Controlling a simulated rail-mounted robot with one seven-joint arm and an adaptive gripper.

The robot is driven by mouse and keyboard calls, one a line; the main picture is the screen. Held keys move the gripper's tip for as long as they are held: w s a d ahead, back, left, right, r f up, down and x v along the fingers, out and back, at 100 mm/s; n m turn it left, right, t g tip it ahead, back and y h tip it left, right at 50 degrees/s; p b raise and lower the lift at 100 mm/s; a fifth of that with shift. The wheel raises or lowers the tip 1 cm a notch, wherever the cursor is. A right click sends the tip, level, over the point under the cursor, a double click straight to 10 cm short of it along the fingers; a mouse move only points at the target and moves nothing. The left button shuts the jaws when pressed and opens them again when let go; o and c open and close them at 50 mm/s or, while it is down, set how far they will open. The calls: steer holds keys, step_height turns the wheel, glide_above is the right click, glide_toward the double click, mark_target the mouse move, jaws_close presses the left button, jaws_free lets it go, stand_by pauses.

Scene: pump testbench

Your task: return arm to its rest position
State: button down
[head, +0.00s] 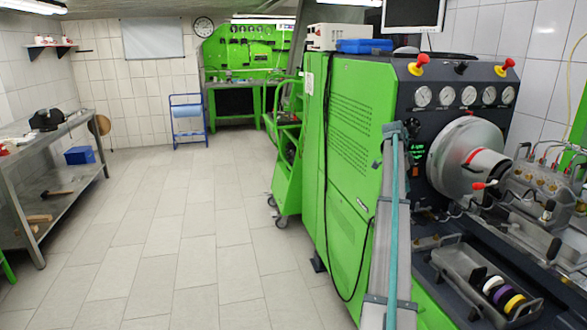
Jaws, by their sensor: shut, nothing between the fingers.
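My gripper and arm do not show clearly anywhere in the head view, so their pose cannot be told. The green pump testbench (350,125) stands at the right with its dark panel and row of round gauges (468,96). A large grey round drive housing (466,155) sits on its front, with a red and white part before it. A long grey beam with a teal strip (392,230) runs down the bench's near side, with a dark fitting at its top.
A grey tray (460,262) and coloured rings (503,293) lie on the bench's lower deck. A steel table (25,145) stands at the left. A green cart (287,165) is behind the bench. The tiled floor (165,235) between is clear.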

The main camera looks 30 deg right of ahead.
steer(key=w+a+f+n+t, duration=0.1)
steer(key=a+f+n, duration=0.5)
steer(key=a+f, duration=0.55)
steer(key=w+a+f+n+t, duration=0.1)
steer(key=a+f+n, duration=0.7)
steer(key=f, duration=0.7)
steer(key=s+a+f+n+y, duration=0.1)
steer(key=s+a+f+n, duration=0.1)
steer(key=a+f, duration=0.8)
steer(key=s+a+f+n+y, duration=0.1)
steer(key=s+a+f+n, duration=0.1)
steer(key=a+f, duration=0.85)
steer(key=s+a+f+n+g, duration=0.1)
steer(key=s+a+f+n, duration=0.15)
steer(key=s+a, duration=0.4)
steer(key=s+a+f+n+g+y, duration=0.1)
steer(key=s+a+f, duration=0.2)
steer(key=a, duration=0.6)
steer(key=s+a+f+n, duration=0.1)
steer(key=s+a+f, duration=0.2)
steer(key=s+a, duration=0.3)
steer(key=s+a+f+n+g, duration=0.2)
steer(key=s+a, duration=0.5)
steer(key=s, duration=0.3)
steer(key=s+a+f+n+g, duration=0.2)
steer(key=s+a+f, duration=0.1)
steer(key=s+a, duration=0.5)
steer(key=s, duration=0.3)
